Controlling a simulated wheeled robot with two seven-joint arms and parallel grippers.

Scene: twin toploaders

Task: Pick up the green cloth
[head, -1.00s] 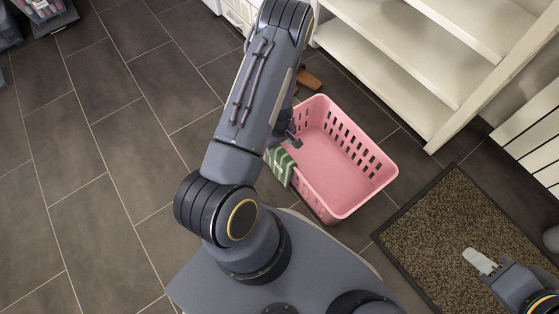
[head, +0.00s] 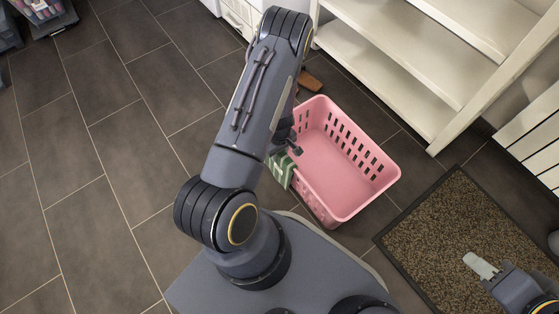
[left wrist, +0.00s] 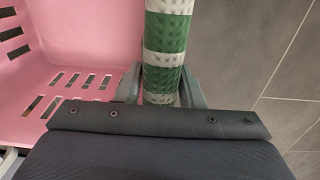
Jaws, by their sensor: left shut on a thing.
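The green and white striped cloth (head: 281,171) hangs over the left rim of the pink basket (head: 334,216). It also shows in the left wrist view (left wrist: 167,35), running up between the fingers. My left gripper (left wrist: 162,88) is shut on the cloth at the basket's rim, with a finger on each side of it. In the head view my left gripper (head: 292,147) is partly hidden by my own arm. My right gripper (head: 482,266) is over the brown mat at the lower right, away from the cloth; its finger gap cannot be made out.
The pink basket stands on dark floor tiles and looks empty where I see inside. White shelves (head: 400,75) stand behind it. A brown mat (head: 455,225) lies to its right. A brown object (head: 309,80) lies behind the basket.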

